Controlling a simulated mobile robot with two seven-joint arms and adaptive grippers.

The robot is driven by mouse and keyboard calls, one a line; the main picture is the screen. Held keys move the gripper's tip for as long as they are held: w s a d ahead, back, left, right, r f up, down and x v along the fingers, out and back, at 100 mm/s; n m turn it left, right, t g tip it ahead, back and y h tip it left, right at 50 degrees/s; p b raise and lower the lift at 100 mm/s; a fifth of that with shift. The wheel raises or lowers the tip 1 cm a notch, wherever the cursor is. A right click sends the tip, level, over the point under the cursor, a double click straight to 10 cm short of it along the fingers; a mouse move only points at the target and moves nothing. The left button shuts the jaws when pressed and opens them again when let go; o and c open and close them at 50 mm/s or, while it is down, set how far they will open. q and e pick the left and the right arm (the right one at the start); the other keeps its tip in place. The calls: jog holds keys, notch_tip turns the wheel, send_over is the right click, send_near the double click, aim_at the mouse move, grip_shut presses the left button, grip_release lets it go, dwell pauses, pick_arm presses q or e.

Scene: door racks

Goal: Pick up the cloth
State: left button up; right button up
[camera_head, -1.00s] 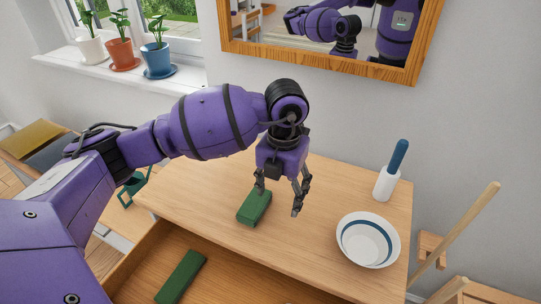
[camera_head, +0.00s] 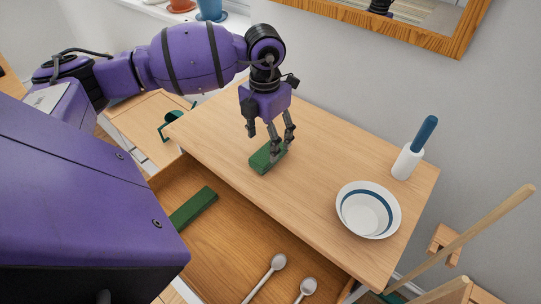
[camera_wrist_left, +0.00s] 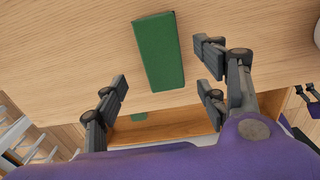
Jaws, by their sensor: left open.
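A green folded cloth (camera_head: 262,161) lies flat on the wooden table top, near its front edge. It also shows in the left wrist view (camera_wrist_left: 159,52), upper middle. My left gripper (camera_head: 266,143) is open and empty, pointing down just above the cloth. In the left wrist view my left gripper (camera_wrist_left: 161,78) has its fingers on either side of the cloth's line, apart from it. A second green block-like piece (camera_head: 194,208) lies in the open drawer; I cannot tell whether it is cloth too.
The drawer (camera_head: 232,240) stands open below the table top and holds two spoons (camera_head: 268,274). A white bowl with a blue band (camera_head: 368,212) and a white holder with a blue handle (camera_head: 408,160) stand at the right. The table top between cloth and bowl is clear.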

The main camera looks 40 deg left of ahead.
aim_at(268, 151)
pick_arm(q)
jog(key=f, duration=0.4)
jog(key=shift+w+d+f+p, duration=0.25)
jog(key=shift+w+f+p, duration=0.05)
jog(key=shift+w, duration=0.05)
jog(key=shift+a+f, duration=0.1)
jog(key=shift+f, duration=0.45)
jog(key=c, duration=1.2)
jog(key=shift+r, duration=0.1)
jog(key=shift+c, duration=0.2)
